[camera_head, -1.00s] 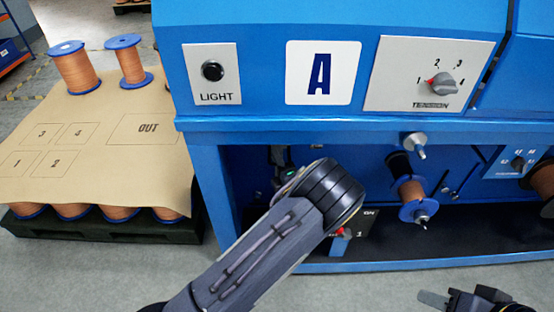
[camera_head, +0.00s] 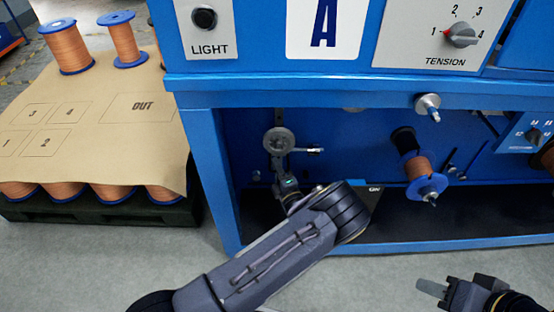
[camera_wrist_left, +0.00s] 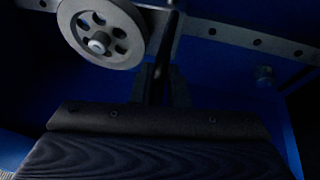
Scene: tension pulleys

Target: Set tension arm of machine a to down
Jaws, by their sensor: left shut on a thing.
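Machine A (camera_head: 265,92) is a blue cabinet with an open lower bay. In the bay, a grey pulley wheel (camera_head: 279,141) sits on the tension arm, above my left gripper (camera_head: 281,178). In the left wrist view the spoked wheel (camera_wrist_left: 101,34) is at the upper left, beside a dark upright bar (camera_wrist_left: 165,45). My left gripper (camera_wrist_left: 160,85) is shut on this bar, which seems to be part of the tension arm. The arm's lower end is hidden. My right gripper (camera_head: 440,290) is at the lower right, away from the machine; its opening is unclear.
A copper spool (camera_head: 418,167) with blue flanges sits in the bay, right of my left arm. The tension dial (camera_head: 461,35) and light button (camera_head: 204,18) are on the front panel. A pallet with a brown sheet (camera_head: 90,150) and several spools stands left.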

